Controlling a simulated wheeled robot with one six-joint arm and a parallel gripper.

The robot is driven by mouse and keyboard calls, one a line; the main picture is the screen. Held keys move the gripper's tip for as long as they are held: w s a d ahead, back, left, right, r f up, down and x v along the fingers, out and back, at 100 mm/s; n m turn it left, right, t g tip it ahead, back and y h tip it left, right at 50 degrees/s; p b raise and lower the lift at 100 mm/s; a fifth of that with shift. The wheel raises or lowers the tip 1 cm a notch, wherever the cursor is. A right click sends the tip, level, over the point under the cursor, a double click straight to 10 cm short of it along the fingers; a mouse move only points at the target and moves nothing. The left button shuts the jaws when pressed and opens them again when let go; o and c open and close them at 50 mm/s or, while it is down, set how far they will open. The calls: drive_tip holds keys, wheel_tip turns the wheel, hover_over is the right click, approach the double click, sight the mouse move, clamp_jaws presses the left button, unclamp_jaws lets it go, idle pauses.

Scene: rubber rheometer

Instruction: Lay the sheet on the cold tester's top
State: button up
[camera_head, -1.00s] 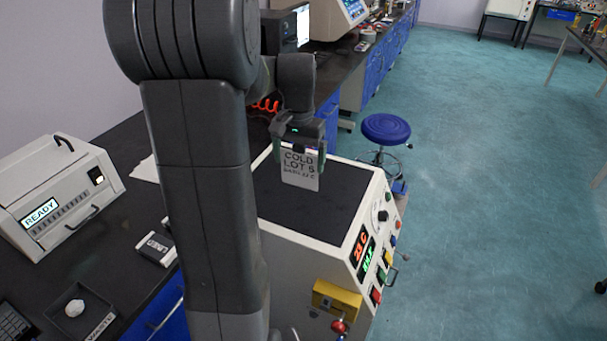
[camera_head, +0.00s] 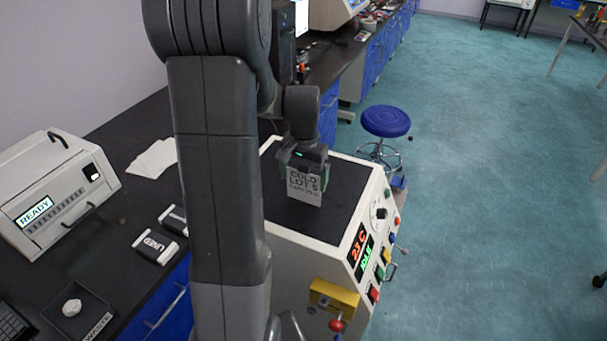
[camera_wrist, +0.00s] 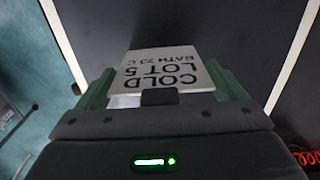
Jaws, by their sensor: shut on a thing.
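The sheet (camera_head: 305,187) is a light grey card lettered "COLD LOT 5" with a smaller line below. My gripper (camera_head: 303,168) is shut on its upper edge, and the sheet hangs tilted beneath it. In the wrist view the sheet (camera_wrist: 165,68) shows between the green fingers of my gripper (camera_wrist: 160,92). The cold tester (camera_head: 352,215) is a cream box with a flat dark top and a red "23 C" display above a green one. The sheet is over the middle of that top. I cannot tell whether its lower edge touches.
A yellow block (camera_head: 334,296) with a red knob is on the tester's front. A blue stool (camera_head: 386,121) stands behind it. On the bench at left are a machine reading "READY" (camera_head: 55,190), white sheets (camera_head: 152,158), labelled blocks (camera_head: 156,247) and a waste tray (camera_head: 98,326).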

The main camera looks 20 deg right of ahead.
drive_tip(key=shift+f, duration=0.25)
drive_tip(key=o, duration=0.7)
drive_tip(key=shift+r, duration=0.1)
wheel_tip(320, 180, up, 12)
drive_tip(key=shift+r+b, duration=0.2)
drive_tip(key=shift+b, duration=0.25)
